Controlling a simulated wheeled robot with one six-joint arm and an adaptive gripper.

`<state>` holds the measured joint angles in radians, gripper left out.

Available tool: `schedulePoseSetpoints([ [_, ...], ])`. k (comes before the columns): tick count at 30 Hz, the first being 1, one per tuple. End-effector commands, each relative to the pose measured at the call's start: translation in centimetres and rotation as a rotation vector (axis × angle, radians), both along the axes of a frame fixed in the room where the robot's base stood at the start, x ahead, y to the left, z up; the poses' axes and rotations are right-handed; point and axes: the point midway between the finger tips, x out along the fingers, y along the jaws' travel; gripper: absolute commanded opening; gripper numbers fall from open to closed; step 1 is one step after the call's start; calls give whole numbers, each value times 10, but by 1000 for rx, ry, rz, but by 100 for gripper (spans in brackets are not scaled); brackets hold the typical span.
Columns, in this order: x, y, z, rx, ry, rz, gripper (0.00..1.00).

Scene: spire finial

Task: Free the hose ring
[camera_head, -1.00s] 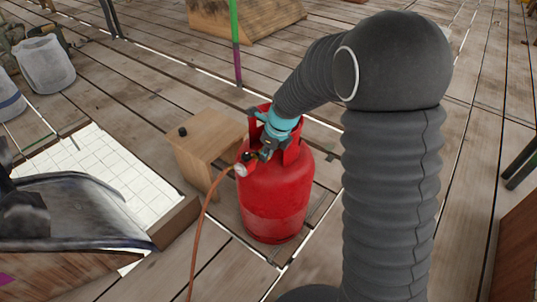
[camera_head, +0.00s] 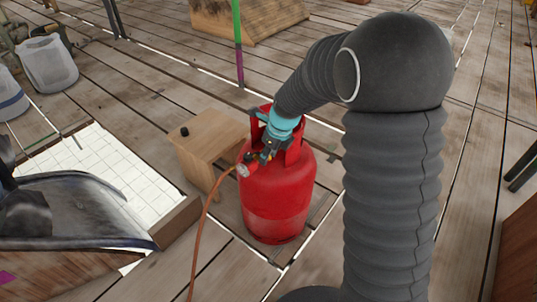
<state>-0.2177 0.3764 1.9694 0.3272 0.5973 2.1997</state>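A red gas cylinder (camera_head: 276,200) stands upright on the plank floor, with a raised red collar around its top. An orange hose (camera_head: 200,235) rises from the bottom of the view to a small fitting with a pale round gauge (camera_head: 243,170) at the cylinder's valve. The ring itself is too small and covered to make out. My gripper (camera_head: 262,156), dark beyond a teal wrist band, points down at the valve inside the collar opening. Its fingertips are at or very near the fitting. I cannot tell whether they touch it or are closed.
A wooden stool (camera_head: 212,140) with a small black knob on it stands close left of the cylinder. A white tiled panel (camera_head: 105,170) and a dark metal hood (camera_head: 75,210) lie further left. A green and purple pole (camera_head: 238,45) stands behind.

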Motion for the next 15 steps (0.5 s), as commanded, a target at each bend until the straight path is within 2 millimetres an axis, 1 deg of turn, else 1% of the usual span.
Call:
schedulePoseSetpoints([
  [5, -2, -3, 15, 0, -5, 1, 38],
  [15, -14, -16, 77, 0, -5, 1, 38],
])
